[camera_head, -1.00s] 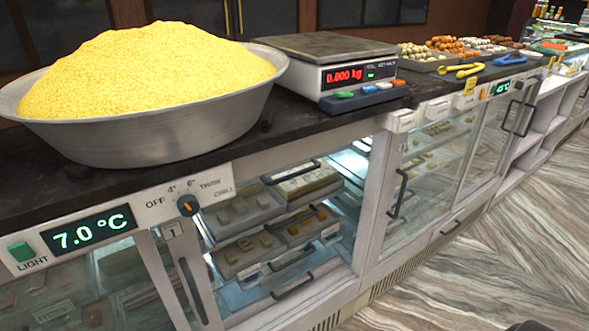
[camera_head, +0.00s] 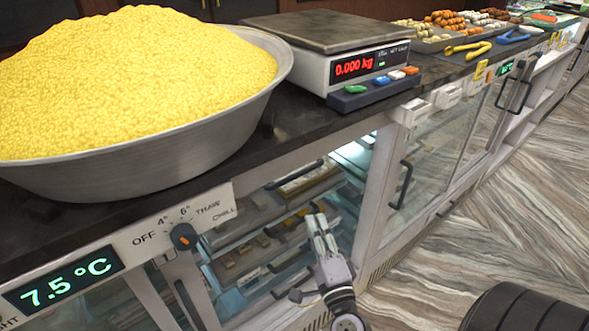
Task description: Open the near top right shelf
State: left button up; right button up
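The chilled case (camera_head: 372,205) stands below the dark counter, and its near bay shows lit shelves inside. An upper shelf tray (camera_head: 325,172) holding pale sweets lies at the right of this bay, with a dark bar along its back. A lower shelf level with more sweets shows beneath it, partly hidden by my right gripper (camera_head: 319,221). This gripper is in front of the bay, pointing up and toward the shelves. Its two fingers look close together, and I see nothing between them. I cannot tell if it touches a shelf. My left gripper is not in view.
A metal bowl of yellow grains (camera_head: 150,160) and a scale (camera_head: 330,60) reading 0.000 kg stand on the counter. A control panel with a knob (camera_head: 184,237) and a 7.5 °C display (camera_head: 62,285) is at lower left.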

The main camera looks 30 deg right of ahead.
aim_at(297, 175)
jog(key=p+x, duration=0.1)
jog(key=x, duration=0.7)
jog(key=p+x, duration=0.2)
jog(key=x, duration=0.7)
jog(key=shift+d+r, duration=0.1)
jog(key=shift+r, duration=0.15)
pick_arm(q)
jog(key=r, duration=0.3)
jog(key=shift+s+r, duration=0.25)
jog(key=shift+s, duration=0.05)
pick_arm(e)
jog(key=shift+c, duration=0.4)
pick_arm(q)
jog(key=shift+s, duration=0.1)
pick_arm(e)
grip_shut()
